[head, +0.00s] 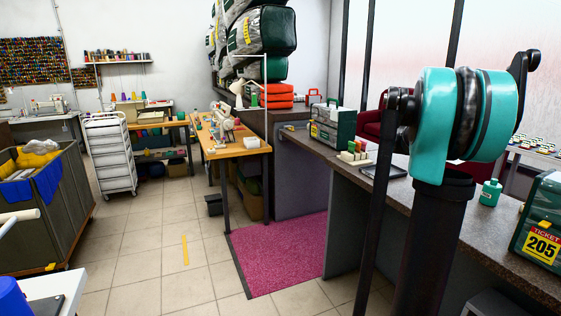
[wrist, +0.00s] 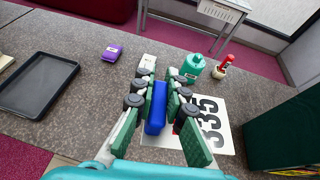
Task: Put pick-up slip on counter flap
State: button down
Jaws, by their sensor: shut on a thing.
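In the wrist view my gripper (wrist: 163,73) is shut on a blue block (wrist: 156,108) between its green pads. A white slip (wrist: 212,122) printed 335 shows behind and right of the fingers, over the dark speckled counter (wrist: 60,125). I cannot tell whether the slip is joined to the block or touches the counter. In the head view the counter top spans above the magenta floor mat, and that stretch looks like the counter flap (head: 318,151). My gripper is hidden in the head view; my teal arm covers part of the counter.
A teal bottle (wrist: 193,66), a red-topped stamp (wrist: 223,65), a purple box (wrist: 111,52) and a black tray (wrist: 40,84) stand on the counter. A green bagged comforter (head: 541,220) with ticket 205 is at the right. A green case (head: 335,122) stands near the flap.

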jog(key=w+a+f+n+t+y, duration=0.2)
jog(key=w+a+f, duration=0.1)
jog(key=a+f, duration=0.55)
jog(key=w+a+f+n+t+y, duration=0.1)
jog(key=w+a+f+n+t, duration=0.3)
jog(key=a, duration=0.7)
jog(key=s+a+f+n+y, duration=0.1)
jog(key=s+a+f+y, duration=0.1)
jog(key=a+f, duration=0.4)
jog(key=s+a+f+n+y, duration=0.1)
jog(key=s+a+f, duration=0.3)
jog(key=a, duration=0.9)
notch_tip(320, 180, down, 2)
jog(key=shift+s+a+f+n+y, duration=0.1)
jog(key=shift+s+a+n+y, duration=0.25)
jog(key=shift+y, duration=0.45)
